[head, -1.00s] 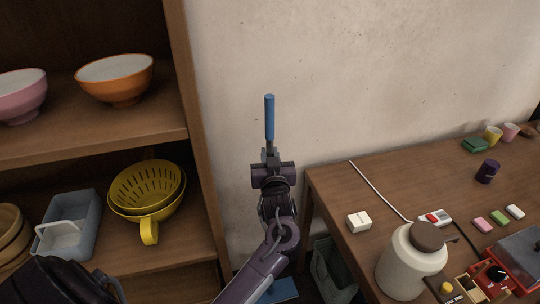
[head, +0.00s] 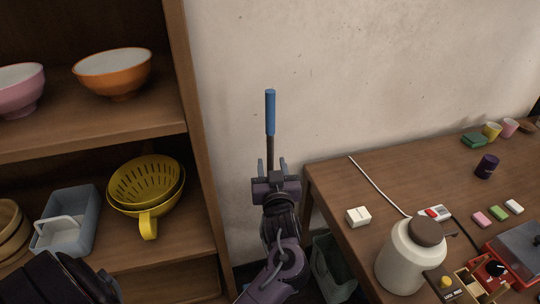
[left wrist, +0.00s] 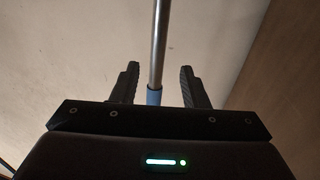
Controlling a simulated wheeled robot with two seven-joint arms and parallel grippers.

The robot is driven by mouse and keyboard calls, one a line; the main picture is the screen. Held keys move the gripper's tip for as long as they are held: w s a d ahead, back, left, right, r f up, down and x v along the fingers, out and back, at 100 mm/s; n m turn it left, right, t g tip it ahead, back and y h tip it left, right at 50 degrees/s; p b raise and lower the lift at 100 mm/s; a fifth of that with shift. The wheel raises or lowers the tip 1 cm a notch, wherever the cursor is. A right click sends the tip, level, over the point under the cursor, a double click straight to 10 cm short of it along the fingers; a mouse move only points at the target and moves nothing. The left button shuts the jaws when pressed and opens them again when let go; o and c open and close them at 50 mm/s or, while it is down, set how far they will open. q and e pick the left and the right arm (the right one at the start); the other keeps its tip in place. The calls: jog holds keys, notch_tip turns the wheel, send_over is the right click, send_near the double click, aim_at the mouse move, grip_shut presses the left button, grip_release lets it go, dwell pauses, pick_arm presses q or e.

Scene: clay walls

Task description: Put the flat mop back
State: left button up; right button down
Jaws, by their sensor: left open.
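The flat mop stands upright in front of the wall, in the gap between the shelf unit and the table. Its blue grip (head: 270,112) and dark pole show in the head view; its lower end is hidden behind my left arm. My left gripper (head: 269,168) is open, with one finger on each side of the pole. In the left wrist view the metal pole (left wrist: 160,45) runs between the two spread fingers (left wrist: 160,85), with a gap on both sides, and a blue part (left wrist: 153,97) shows low on it. My right gripper is not in view.
The wooden shelf unit (head: 199,150) on the left holds bowls, a yellow colander (head: 146,186) and a grey-blue caddy (head: 68,222). The wooden table (head: 385,178) on the right carries a cream jar (head: 403,262) and small items. A grey bin (head: 328,265) stands beneath the table.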

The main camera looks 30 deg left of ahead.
pick_arm(q)
jog(key=v, duration=0.5)
jog(key=w+d+f+m+h, duration=0.1)
jog(key=d+f+m+h, duration=0.15)
jog(key=f, duration=0.55)
jog(key=w+d+f+m+h, duration=0.1)
jog(key=d+f+m+h, duration=0.15)
jog(key=f, duration=0.55)
jog(key=s+d+f+m+g+h, duration=0.15)
jog(key=s+f, duration=0.35)
jog(key=f, duration=0.7)
jog(key=s+d+f+m+g+h, duration=0.1)
jog(key=s+f+m+g+h, duration=0.2)
jog(key=f, duration=0.8)
jog(key=s+f+g, duration=0.3)
jog(key=s+f, duration=0.9)
jog(key=s, duration=0.1)
jog(key=s+a+f+g+h, duration=0.1)
jog(key=s+f+g, duration=0.3)
jog(key=s, duration=0.7)
jog(key=s+a+f+g+h, duration=0.15)
jog(key=s+f, duration=0.35)
jog(key=s, duration=0.5)
jog(key=shift+m+y, duration=0.25)
jog(key=shift+y, duration=0.25)
notch_tip(320, 180, up, 5)
jog(key=p, duration=0.4)
jog(key=shift+s+a+p, duration=0.15)
jog(key=shift+p, duration=0.15)
